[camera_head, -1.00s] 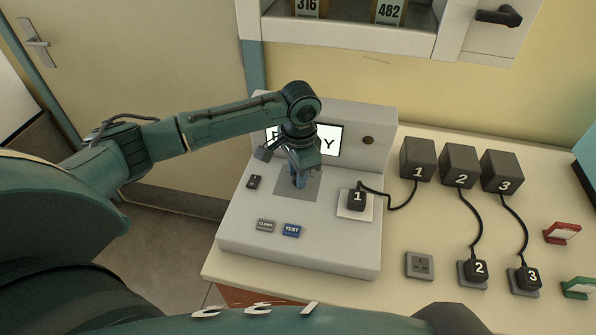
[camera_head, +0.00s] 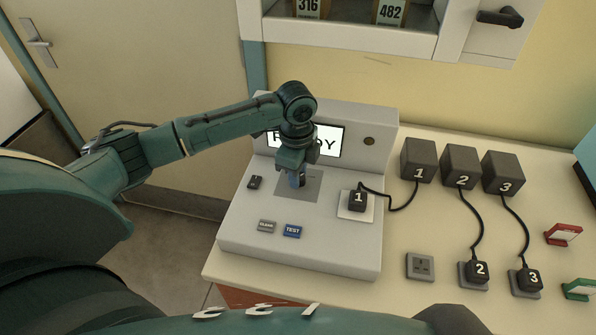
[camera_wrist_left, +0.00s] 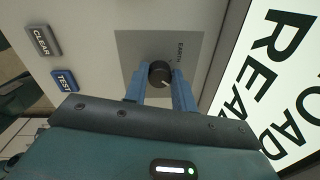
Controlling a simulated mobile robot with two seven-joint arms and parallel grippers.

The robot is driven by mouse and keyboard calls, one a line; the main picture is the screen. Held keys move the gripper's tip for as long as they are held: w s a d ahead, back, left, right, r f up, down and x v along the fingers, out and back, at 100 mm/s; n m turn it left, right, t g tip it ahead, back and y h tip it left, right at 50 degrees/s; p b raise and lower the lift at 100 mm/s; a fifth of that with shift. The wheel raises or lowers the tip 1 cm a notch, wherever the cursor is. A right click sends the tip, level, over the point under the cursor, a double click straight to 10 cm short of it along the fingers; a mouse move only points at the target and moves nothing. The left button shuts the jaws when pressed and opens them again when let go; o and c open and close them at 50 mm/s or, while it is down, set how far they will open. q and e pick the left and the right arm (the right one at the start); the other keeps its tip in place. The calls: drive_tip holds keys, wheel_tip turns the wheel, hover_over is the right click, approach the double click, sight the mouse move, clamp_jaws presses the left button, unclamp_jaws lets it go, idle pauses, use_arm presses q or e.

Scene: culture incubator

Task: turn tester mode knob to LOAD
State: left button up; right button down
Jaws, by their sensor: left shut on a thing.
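The tester (camera_head: 330,257) is a light grey console on the bench. Its screen (camera_head: 328,143) is partly hidden by my left arm in the head view. The dark round mode knob (camera_wrist_left: 160,75) sits on a grey panel (camera_wrist_left: 130,45) in the left wrist view, with an "EARTH" label beside it; other labels are hidden or too small to read. My left gripper (camera_head: 298,182) points down over the panel. Its blue fingers (camera_wrist_left: 160,90) are shut on the knob, one on each side. In the head view the gripper hides the knob. My right gripper is not seen.
A CLEAR button (camera_head: 267,226) and a blue TEST button (camera_head: 292,231) are at the console's front. Plug 1 (camera_head: 357,201) sits in the console's socket, corded to block 1 (camera_head: 418,160). Blocks 2 (camera_head: 460,166) and 3 (camera_head: 502,171) stand to the right.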

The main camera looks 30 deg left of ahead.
use_arm(q)
drive_tip(key=shift+r+m, duration=0.1)
drive_tip(key=shift+m, duration=0.6)
drive_tip(key=o, duration=1)
wheel_tip(320, 180, up, 13)
drive_tip(key=b, duration=0.1)
drive_tip(key=shift+s, duration=0.3)
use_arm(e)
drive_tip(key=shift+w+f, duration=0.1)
